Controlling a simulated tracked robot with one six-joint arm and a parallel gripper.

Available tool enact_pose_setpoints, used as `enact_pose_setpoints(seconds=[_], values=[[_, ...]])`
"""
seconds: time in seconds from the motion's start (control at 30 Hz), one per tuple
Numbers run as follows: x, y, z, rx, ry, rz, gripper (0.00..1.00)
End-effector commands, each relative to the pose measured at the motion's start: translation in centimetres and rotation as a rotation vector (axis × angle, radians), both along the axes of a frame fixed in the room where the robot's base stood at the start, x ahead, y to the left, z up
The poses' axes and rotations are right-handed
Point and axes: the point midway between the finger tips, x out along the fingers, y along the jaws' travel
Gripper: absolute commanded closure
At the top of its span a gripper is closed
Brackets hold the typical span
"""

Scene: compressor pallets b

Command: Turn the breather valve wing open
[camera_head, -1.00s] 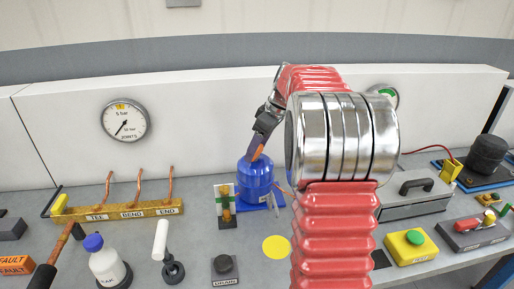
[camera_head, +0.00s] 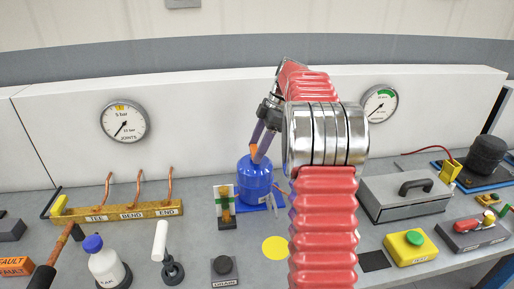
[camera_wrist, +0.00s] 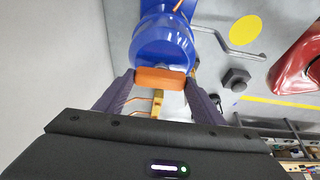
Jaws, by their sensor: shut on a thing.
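The breather valve wing is an orange bar (camera_wrist: 160,78) on top of a blue tank (camera_wrist: 163,42). In the head view the orange wing (camera_head: 253,151) shows small above the blue tank (camera_head: 255,180), which stands upright on the bench. My gripper (camera_wrist: 160,84) has one dark finger at each end of the wing and is shut on it. In the head view my gripper (camera_head: 259,146) reaches down to the tank top from the upper right.
My red arm covers the bench right of the tank. A small stand with a green and brass part (camera_head: 226,205) stands close left of the tank. A yellow disc (camera_head: 275,247) lies in front. A grey case (camera_head: 408,195) and a round gauge (camera_head: 380,103) are at right.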

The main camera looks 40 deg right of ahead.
Motion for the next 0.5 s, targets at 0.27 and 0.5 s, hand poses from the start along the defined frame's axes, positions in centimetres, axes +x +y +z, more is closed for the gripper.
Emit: enact_pose_setpoints(seconds=[0.27, 0.5], values=[[-0.01, -0.32, 0.06, -0.008, -0.003, 0.003, 0.6], [0.0, -0.23, 0.05, -0.006, -0.003, 0.003, 0.28]])
